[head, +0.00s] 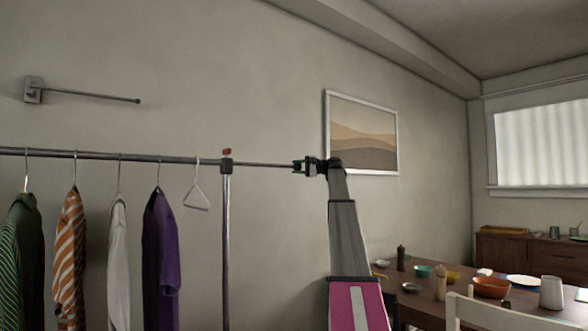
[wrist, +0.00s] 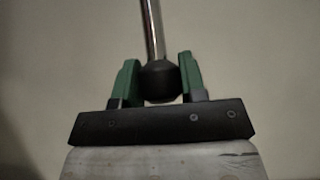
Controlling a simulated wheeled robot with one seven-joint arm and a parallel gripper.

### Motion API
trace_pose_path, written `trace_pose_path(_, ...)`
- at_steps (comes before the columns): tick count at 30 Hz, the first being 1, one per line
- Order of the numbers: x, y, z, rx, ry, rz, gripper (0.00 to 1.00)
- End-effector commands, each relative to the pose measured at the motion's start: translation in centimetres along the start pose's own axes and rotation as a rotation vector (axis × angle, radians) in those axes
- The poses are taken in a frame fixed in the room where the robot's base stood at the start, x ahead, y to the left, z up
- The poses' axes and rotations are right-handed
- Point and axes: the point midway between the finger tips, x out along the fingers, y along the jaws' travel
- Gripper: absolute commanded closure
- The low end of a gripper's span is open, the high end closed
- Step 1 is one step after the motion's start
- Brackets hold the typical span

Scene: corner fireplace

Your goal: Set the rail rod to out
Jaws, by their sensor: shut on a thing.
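The rail rod (head: 262,164) is a thin metal rod that extends to the right from the end of the clothes rail (head: 100,155), past the upright post. Its shiny shaft also shows in the wrist view (wrist: 153,30), ending in a dark round knob (wrist: 159,80). My gripper (head: 300,167) is at the rod's right end. In the wrist view, its green fingers (wrist: 156,84) stand on both sides of the knob and are shut on it. A small red piece (head: 227,151) sits on top of the post joint.
Several garments and an empty white hanger (head: 197,199) hang on the rail. A wall-mounted rod (head: 90,96) is at the upper left. A framed picture (head: 362,133) hangs behind my arm. A dining table (head: 425,308) with dishes and a white chair (head: 490,312) stand at the lower right.

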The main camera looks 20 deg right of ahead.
Motion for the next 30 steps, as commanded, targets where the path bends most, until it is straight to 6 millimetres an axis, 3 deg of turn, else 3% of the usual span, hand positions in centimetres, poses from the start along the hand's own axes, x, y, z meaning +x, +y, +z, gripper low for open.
trace_pose_path(7,-0.3,0.1,-0.4,-0.001,0.007,0.002,1.0)
trace_pose_path(8,-0.3,0.1,-0.4,-0.001,0.008,0.002,0.55)
trace_pose_path(9,-0.3,0.1,-0.4,-0.001,0.008,0.002,0.42)
trace_pose_path(10,-0.3,0.1,-0.4,0.0,0.007,0.002,0.36)
trace_pose_path(22,-0.9,0.0,-0.2,0.0,0.006,0.001,0.36)
trace_pose_path(30,-5.6,0.0,-0.3,0.0,0.008,0.002,0.36)
